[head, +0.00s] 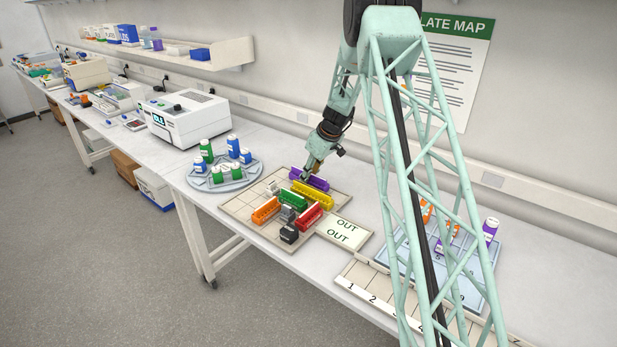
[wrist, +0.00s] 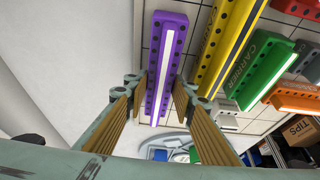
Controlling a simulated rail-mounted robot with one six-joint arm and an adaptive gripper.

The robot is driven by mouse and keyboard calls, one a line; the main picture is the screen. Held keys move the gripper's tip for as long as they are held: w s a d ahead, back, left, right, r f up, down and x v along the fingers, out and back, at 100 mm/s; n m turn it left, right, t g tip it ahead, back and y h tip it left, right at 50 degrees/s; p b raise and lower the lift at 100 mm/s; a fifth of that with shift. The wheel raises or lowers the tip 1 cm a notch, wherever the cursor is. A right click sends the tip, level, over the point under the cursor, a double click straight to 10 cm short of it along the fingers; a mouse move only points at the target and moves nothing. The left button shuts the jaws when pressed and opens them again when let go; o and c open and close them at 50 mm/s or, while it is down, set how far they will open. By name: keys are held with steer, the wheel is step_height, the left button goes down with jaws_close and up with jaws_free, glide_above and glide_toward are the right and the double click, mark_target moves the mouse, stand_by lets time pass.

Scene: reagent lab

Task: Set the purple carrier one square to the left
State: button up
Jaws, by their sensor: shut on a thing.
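The purple carrier (head: 319,183) is at the back edge of the gridded board (head: 236,208) in the head view. In the wrist view the purple carrier (wrist: 165,60) runs lengthwise, with a white strip along it. My gripper (head: 308,175) is over its left part, and its fingers (wrist: 158,98) stand on both sides of it, shut on it. I cannot tell whether the carrier touches the board or hangs just above it. The yellow carrier (head: 314,196) lies beside it toward the front.
A round tray (head: 238,182) with several bottles stands to the left. An OUT card (head: 345,232) lies to the right. The wall is close behind.

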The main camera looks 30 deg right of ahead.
stand_by(0.4)
steer(key=o, duration=0.6)
steer(key=shift+o, duration=0.2)
steer(key=shift+s+d+r, duration=0.1)
steer(key=shift+s+r, duration=0.05)
steer(key=shift+r, duration=0.4)
steer(key=shift+v, duration=5.5)
steer(key=shift+s, duration=0.1)
